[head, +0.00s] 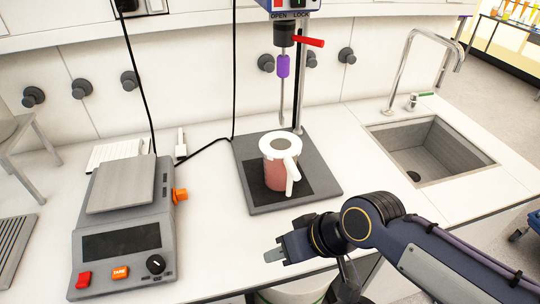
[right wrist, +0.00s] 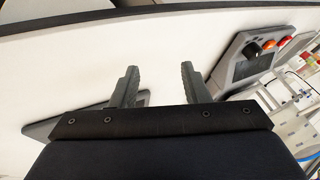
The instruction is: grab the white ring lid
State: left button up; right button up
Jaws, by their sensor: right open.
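The white ring lid (head: 279,155) sits on top of a jug (head: 275,177) with reddish contents and a white handle. The ring's middle looks grey. The jug stands upright on the dark base plate (head: 323,187) of the stirrer, below its shaft. My right gripper (head: 276,254) is in front of the plate, near the counter's front edge, apart from the jug and lid. Its two fingers show apart and empty in the right wrist view (right wrist: 158,84). The lid does not show in the right wrist view. My left gripper is not in view.
A grey scale (head: 121,243) with an orange knob stands left of the stirrer. The stirrer (head: 284,65) has a purple part on its shaft and a red lever. A sink (head: 430,150) with a tap is at the right. White counter lies clear between scale and plate.

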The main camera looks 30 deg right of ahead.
aim_at(289, 158)
jog(key=shift+w+a, duration=0.15)
jog(key=shift+a, duration=0.2)
jog(key=w+d+r+h+p, duration=0.1)
jog(key=w+d+r, duration=0.2)
jog(key=r, duration=0.2)
jog(key=w+d+r+m+g+h+p, duration=0.1)
jog(key=w+d+r+h, duration=0.1)
jog(key=w+d+r, duration=0.2)
jog(key=w+d+r+h+p, duration=0.1)
jog(key=w+d+r+h, duration=0.1)
jog(key=w+d+r, duration=0.1)
jog(key=shift+w+d+r+m, duration=0.2)
jog(key=shift+w+r, duration=0.15)
jog(key=shift+r, duration=0.3)
jog(key=shift+w+d+r+m, duration=0.2)
jog(key=shift+w+r, duration=0.1)
jog(key=shift+r, duration=0.35)
jog(key=shift+w+d, duration=0.15)
jog(key=shift+w, duration=0.05)
jog(key=x, duration=0.7)
jog(key=shift+f, duration=0.3)
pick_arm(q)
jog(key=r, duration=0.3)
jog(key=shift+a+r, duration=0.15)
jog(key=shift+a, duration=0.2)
pick_arm(e)
grip_shut()
